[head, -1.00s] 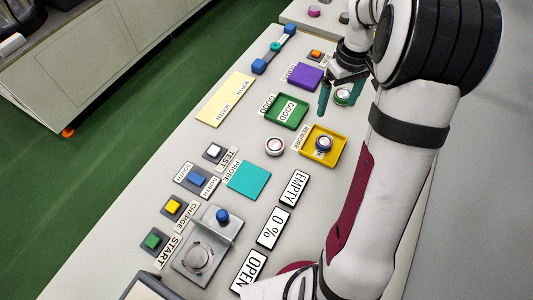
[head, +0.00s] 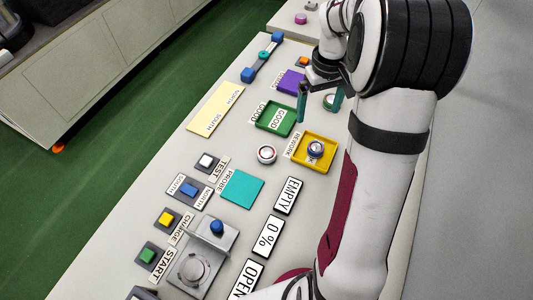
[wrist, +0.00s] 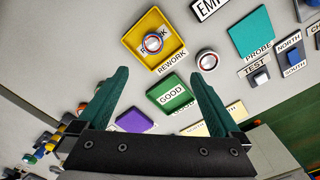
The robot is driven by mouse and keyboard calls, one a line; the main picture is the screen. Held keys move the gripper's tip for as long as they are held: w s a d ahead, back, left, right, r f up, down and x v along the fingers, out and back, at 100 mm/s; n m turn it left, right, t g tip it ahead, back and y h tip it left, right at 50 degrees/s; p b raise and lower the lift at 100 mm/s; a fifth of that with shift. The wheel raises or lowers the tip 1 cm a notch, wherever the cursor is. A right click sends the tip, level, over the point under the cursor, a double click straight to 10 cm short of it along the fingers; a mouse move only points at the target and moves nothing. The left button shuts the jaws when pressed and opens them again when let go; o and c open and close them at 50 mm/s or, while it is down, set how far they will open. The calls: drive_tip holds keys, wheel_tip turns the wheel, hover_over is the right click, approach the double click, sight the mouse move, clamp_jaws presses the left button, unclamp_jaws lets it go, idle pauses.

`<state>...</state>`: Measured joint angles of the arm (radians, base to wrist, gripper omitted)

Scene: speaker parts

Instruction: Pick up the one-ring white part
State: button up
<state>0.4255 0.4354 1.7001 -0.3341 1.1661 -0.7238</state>
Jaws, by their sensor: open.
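A white round part (head: 266,154) with a reddish ring stands on the bare table, left of the yellow REWORK tray (head: 299,155); it also shows in the wrist view (wrist: 207,60). A second white round part (head: 315,149), with blue and red marks, sits in the REWORK tray and also shows in the wrist view (wrist: 152,42). A third pale round part (head: 329,102), with some green, is beside my gripper, partly hidden. Ring counts are too small to tell surely. My gripper (head: 319,108) is open and empty, above the table near the green tray; its teal fingers show in the wrist view (wrist: 159,74).
The green GOOD tray (head: 259,119) and a purple block (head: 291,81) are near my gripper. A teal PROBE pad (head: 241,187), coloured buttons and a grey fixture (head: 210,241) stand nearer. EMPTY, 0 % and OPEN signs line the right. A yellow pad (head: 215,108) lies left.

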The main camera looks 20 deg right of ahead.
sight(267, 152)
drive_tip(key=w+a+m+t, duration=0.1)
drive_tip(key=a+m, duration=0.8)
drive_tip(key=a, duration=0.4)
drive_tip(key=shift+h, duration=0.4)
drive_tip(key=f, duration=0.5)
drive_tip(key=w+f, duration=0.1)
drive_tip(key=f, duration=0.4)
drive_tip(key=d+f, duration=0.1)
drive_tip(key=f, duration=0.5)
drive_tip(key=shift+w, duration=0.35)
clamp_jaws()
